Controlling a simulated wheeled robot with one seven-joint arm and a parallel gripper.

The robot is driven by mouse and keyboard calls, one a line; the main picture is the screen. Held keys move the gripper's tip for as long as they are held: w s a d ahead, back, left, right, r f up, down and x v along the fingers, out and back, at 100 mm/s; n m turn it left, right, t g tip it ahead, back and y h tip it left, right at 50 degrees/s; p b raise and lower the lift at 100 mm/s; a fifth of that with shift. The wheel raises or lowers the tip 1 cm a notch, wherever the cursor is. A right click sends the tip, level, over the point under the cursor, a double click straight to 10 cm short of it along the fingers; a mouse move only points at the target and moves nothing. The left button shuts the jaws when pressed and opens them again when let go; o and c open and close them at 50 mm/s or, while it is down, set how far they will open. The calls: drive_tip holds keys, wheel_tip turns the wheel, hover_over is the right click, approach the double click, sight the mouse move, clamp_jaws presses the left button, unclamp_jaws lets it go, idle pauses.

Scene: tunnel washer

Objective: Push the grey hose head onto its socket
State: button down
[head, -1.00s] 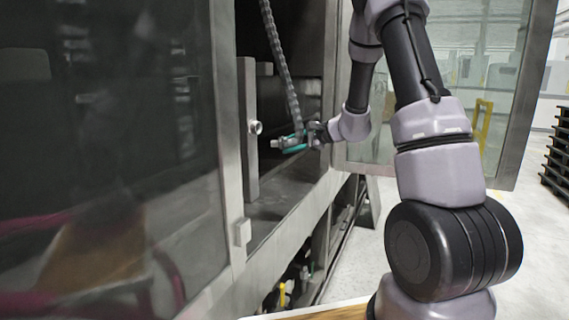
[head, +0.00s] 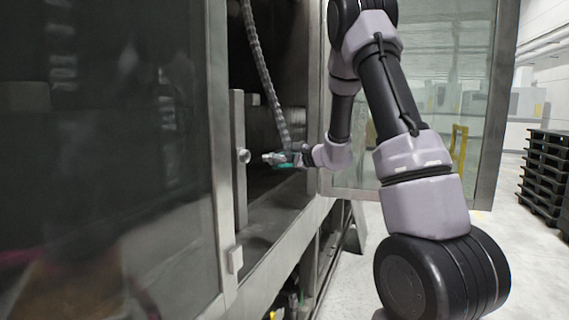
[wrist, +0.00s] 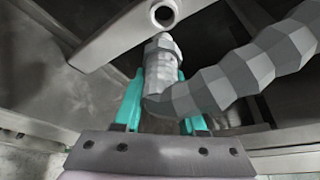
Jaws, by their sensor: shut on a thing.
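My gripper (head: 287,161) is inside the machine's open bay, its teal fingers shut on the grey hose head (head: 272,158). In the wrist view the hose head (wrist: 160,62) sits between the fingers (wrist: 158,108), its hex end pointing up the picture. The round socket (head: 244,156) sticks out from an upright metal post, left of the hose head with a small gap. In the wrist view the socket (wrist: 163,13) shows as an open ring at the top, just beyond the hose head's end and slightly to its right. The two look apart.
The ribbed grey hose (head: 262,75) hangs from above and bends down to the hose head. The metal post (head: 239,190) carries the socket. An open glass door (head: 440,110) stands behind my arm. Dark pallets (head: 545,180) are stacked at far right.

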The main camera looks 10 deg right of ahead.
sight(267, 160)
drive_tip(key=shift+w+a, duration=0.8)
drive_tip(key=shift+a, duration=0.3)
drive_tip(key=shift+w+a, duration=0.75)
drive_tip(key=shift+a, duration=0.3)
drive_tip(key=shift+w+a, duration=0.95)
drive_tip(key=shift+a, duration=0.3)
idle(1.4)
drive_tip(key=shift+c, duration=2)
unclamp_jaws()
drive_tip(key=shift+d, duration=0.15)
drive_tip(key=shift+s+d, duration=1.1)
drive_tip(key=shift+d, duration=0.35)
drive_tip(key=shift+s+d, duration=1.05)
drive_tip(key=shift+d, duration=0.4)
drive_tip(key=shift+s+d, duration=1.1)
drive_tip(key=shift+d, duration=0.35)
